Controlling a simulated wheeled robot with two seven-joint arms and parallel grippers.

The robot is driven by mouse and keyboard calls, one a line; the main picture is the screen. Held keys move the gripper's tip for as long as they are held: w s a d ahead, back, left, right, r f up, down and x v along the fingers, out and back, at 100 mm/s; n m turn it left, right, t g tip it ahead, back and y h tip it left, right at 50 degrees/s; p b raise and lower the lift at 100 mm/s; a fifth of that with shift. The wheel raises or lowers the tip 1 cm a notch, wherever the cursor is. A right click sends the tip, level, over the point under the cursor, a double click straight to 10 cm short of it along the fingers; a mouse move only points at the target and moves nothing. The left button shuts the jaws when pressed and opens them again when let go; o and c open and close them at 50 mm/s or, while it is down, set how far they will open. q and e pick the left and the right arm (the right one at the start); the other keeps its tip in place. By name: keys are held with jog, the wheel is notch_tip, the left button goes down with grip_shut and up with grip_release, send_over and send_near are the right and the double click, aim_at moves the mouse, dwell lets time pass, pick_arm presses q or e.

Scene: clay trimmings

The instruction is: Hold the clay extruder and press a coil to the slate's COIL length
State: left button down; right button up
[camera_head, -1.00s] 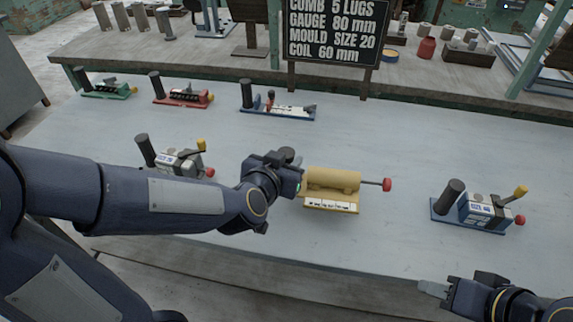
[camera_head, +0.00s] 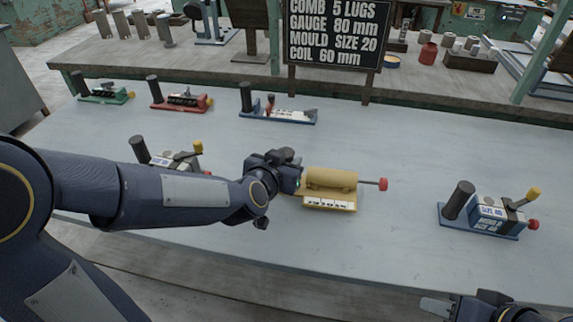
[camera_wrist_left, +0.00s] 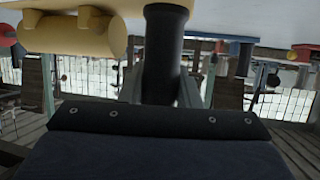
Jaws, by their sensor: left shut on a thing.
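The clay extruder (camera_head: 331,183) is a yellow barrel on a yellow base with a white scale strip (camera_head: 327,203) and a red-knobbed plunger (camera_head: 380,184) out to the right. My left gripper (camera_head: 293,174) is shut on its dark handle (camera_wrist_left: 166,50) at the left end. In the left wrist view the handle stands between the fingers. No coil can be made out. The slate (camera_head: 336,32) reads COMB 5 LUGS, GAUGE 80 mm, MOULD SIZE 20, COIL 60 mm. My right gripper (camera_head: 437,305) is low at the right, partly cut off, with nothing seen in it.
A blue-based mould tool (camera_head: 487,216) stands at the right and a similar one (camera_head: 172,157) is partly behind my left arm. Green (camera_head: 104,91), red (camera_head: 181,99) and blue (camera_head: 277,110) tools stand along the back. The table's front middle is clear.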

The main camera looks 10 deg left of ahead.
pick_arm(q)
jog(key=shift+w+f, duration=0.1)
jog(key=shift+w, duration=0.1)
dwell(0.3)
jog(key=shift+w+a+f+b, duration=0.15)
jog(key=shift+w+f+b, duration=0.6)
jog(key=shift+b, duration=0.15)
jog(key=shift+s, duration=0.1)
jog(key=shift+r, duration=0.1)
jog(key=shift+f, duration=0.3)
dwell(0.4)
jog(key=shift+s+f, duration=0.1)
jog(key=shift+f, duration=0.15)
dwell(1.8)
